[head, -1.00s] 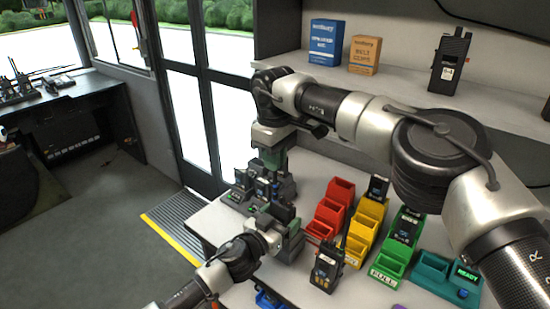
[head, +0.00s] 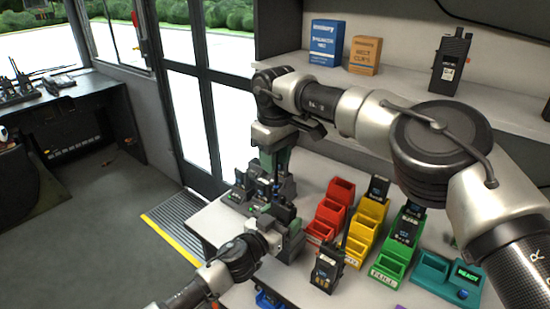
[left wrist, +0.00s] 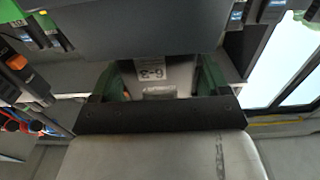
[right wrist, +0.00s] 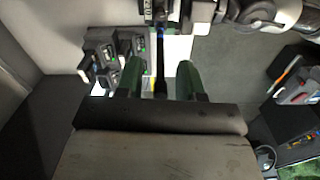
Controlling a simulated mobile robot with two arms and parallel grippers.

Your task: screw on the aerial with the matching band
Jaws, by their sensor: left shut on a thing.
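My left gripper (head: 287,222) is shut on a dark radio (head: 283,209) above the table's left part. In the left wrist view a large dark grey body (left wrist: 140,30) lies across the fingertips. My right gripper (head: 274,158) is right above the left one, pointing down. In the right wrist view its green fingers stand apart, with a thin black aerial (right wrist: 160,80) between them and visible gaps at both sides. A blue band (right wrist: 160,29) shows at the aerial's far end, at the radio's top. Whether the thread is fully seated cannot be seen.
A charger rack (head: 240,192) with radios stands just behind the left gripper. Red (head: 332,212), yellow (head: 366,225) and green (head: 392,262) bins, a teal unit (head: 447,277) reading READY and an upright radio (head: 326,271) stand to the right. A shelf (head: 400,88) runs above.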

